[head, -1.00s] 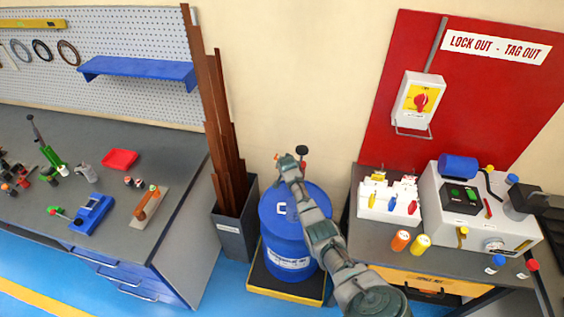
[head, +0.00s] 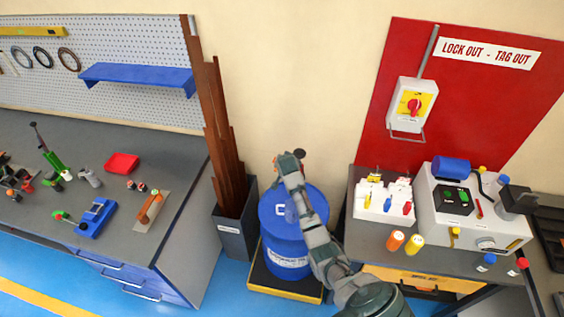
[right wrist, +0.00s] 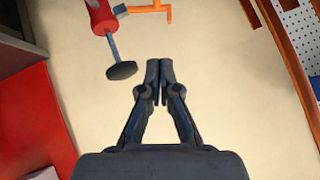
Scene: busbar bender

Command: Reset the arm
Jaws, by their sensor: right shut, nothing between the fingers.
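My right arm comes up from the bottom of the head view over a blue drum (head: 287,262). Its gripper (head: 284,158) is in front of the beige wall, above the drum. In the right wrist view this gripper (right wrist: 159,66) has its two fingers together with nothing between them. A red tool-like part (right wrist: 104,18) with a grey rod and black disc is beside the fingertips, apart from them in the picture. Its black knob (head: 299,153) partly shows behind the gripper in the head view. My left gripper is not in view.
Brown bars (head: 222,135) stand in a grey bin (head: 234,238) left of the drum. A tool bench (head: 130,210) is at left. A grey control unit (head: 470,230) stands on the right bench below a red lockout board (head: 455,110).

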